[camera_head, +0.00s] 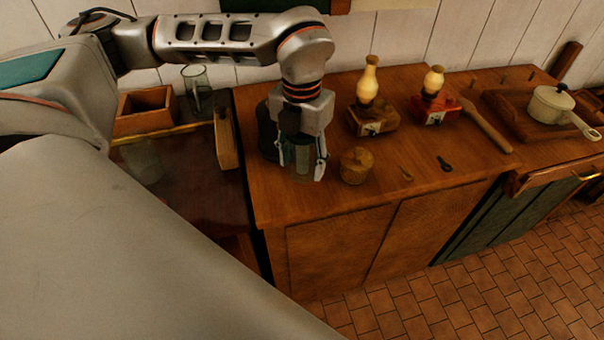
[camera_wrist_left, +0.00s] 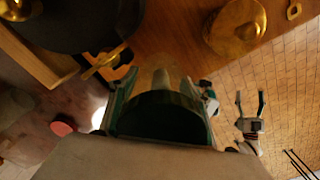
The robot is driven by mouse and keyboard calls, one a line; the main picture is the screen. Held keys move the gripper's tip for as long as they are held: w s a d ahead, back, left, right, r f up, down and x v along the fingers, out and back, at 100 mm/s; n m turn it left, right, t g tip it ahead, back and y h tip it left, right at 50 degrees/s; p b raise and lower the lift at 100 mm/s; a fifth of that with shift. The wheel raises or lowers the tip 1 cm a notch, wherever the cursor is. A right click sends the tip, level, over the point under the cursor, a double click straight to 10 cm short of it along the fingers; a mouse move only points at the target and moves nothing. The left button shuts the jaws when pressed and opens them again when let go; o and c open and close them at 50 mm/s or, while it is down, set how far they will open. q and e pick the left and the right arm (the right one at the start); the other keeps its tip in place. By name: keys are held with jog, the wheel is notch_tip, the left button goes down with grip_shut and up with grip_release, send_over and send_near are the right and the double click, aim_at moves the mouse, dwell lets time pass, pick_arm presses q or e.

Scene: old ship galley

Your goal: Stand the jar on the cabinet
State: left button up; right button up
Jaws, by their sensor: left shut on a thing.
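My left gripper (camera_head: 302,172) points down over the wooden top of the cabinet (camera_head: 340,237), near its left end. It is shut on a see-through, greenish jar (camera_head: 302,158), which looks upright between the fingers. In the left wrist view the jar (camera_wrist_left: 160,78) shows between the fingertips, over the brown cabinet top. The fingers partly hide it, and I cannot tell whether its base touches the wood. My right gripper (camera_wrist_left: 250,103) shows in the left wrist view, off to the side over the tiled floor, with its fingers apart and empty.
A round lidded wooden pot (camera_head: 357,167) stands just right of my left gripper. A dark round thing (camera_head: 266,128) is close behind it. Two lamps (camera_head: 368,98) (camera_head: 434,92) stand farther back. Small utensils (camera_head: 445,163) lie near the front.

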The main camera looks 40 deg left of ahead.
aim_at(301, 134)
pick_arm(q)
jog(key=shift+f, duration=2.2)
jog(key=shift+f, duration=0.15)
jog(key=o, duration=1.3)
jog(key=shift+r, duration=0.2)
notch_tip(301, 134, up, 12)
jog(key=shift+f, duration=0.1)
jog(key=shift+s, duration=0.15)
